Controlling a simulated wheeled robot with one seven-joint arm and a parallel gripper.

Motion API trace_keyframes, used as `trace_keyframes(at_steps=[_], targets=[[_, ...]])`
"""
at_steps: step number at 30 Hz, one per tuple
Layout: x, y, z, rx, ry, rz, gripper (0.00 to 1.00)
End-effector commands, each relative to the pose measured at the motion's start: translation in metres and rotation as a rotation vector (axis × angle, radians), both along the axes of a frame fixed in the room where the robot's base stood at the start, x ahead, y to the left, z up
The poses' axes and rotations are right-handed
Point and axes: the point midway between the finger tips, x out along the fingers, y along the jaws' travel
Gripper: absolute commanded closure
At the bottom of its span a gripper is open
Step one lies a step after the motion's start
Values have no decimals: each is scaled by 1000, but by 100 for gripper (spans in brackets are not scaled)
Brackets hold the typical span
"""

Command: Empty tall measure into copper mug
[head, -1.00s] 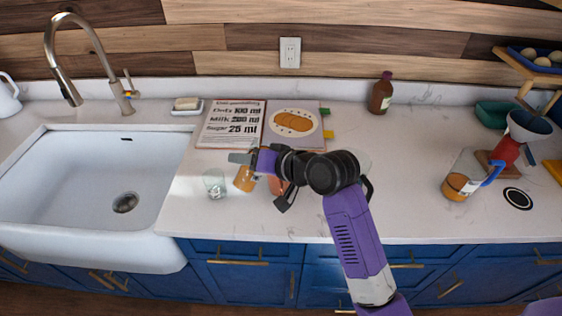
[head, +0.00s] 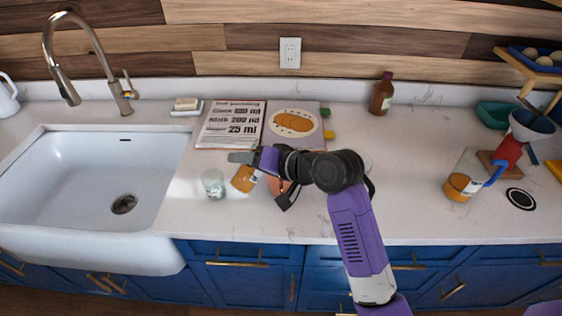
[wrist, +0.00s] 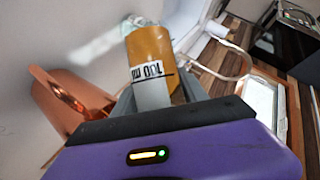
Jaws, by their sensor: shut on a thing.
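My gripper (head: 254,160) is shut on the tall measure (head: 244,179), a small vessel with an amber-brown body and a white label. In the wrist view the mug (wrist: 72,100) is at the left, beside the measure and apart from my fingers.
A clear glass (head: 213,184) stands close left of the measure. The sink (head: 95,180) is farther left. A recipe board (head: 230,127) lies behind. The counter between is mostly clear.

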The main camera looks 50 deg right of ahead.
Motion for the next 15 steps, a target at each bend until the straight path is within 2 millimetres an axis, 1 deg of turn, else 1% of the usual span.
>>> trace_keyframes(at_steps=[15], targets=[[0, 1, -2, 56, -8, -1, 100]])
